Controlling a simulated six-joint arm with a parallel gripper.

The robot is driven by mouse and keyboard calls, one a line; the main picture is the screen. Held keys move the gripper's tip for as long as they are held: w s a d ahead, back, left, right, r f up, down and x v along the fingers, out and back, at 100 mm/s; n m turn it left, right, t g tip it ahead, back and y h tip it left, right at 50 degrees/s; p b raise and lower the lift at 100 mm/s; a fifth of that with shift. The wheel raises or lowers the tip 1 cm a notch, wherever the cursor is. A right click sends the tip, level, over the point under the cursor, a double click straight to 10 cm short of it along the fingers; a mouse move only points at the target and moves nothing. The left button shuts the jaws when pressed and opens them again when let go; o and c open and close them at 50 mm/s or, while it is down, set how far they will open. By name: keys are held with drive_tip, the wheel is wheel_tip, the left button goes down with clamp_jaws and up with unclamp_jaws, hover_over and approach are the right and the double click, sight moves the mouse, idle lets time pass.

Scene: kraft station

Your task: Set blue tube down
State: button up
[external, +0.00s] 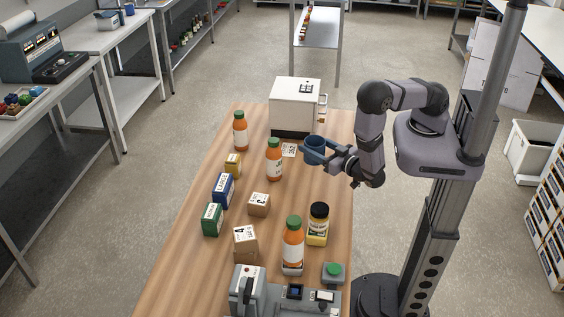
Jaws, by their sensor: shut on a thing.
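A dark blue tube (314,146), short and cup-like, is in the external view near the white box-shaped machine. My gripper (320,155) is shut on the blue tube and holds it roughly upright at the right side of the wooden table (180,255). The tube appears to be above the tabletop, but its lower edge is partly hidden by the gripper fingers, so I cannot tell the exact gap.
A white machine (296,105) stands at the table's far end, with a printed card (289,150) before it. Orange bottles (274,160), small boxes (223,189) and a yellow jar (318,225) stand nearby. A grey device (247,290) is at the near end. Bare wood lies between them.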

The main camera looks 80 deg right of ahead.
drive_tip(key=w+d+f+n+t+y+b, duration=0.1)
drive_tip(key=w+d+n+t+y+b, duration=0.2)
drive_tip(key=y, duration=0.7)
drive_tip(key=shift+w+d+n+t+y+b, duration=0.35)
drive_tip(key=shift+w+d+n+b, duration=0.6)
drive_tip(key=shift+w+d+n, duration=1.5)
drive_tip(key=shift+w+a+r, duration=0.1)
drive_tip(key=shift+w+a, duration=0.05)
drive_tip(key=shift+a, duration=0.1)
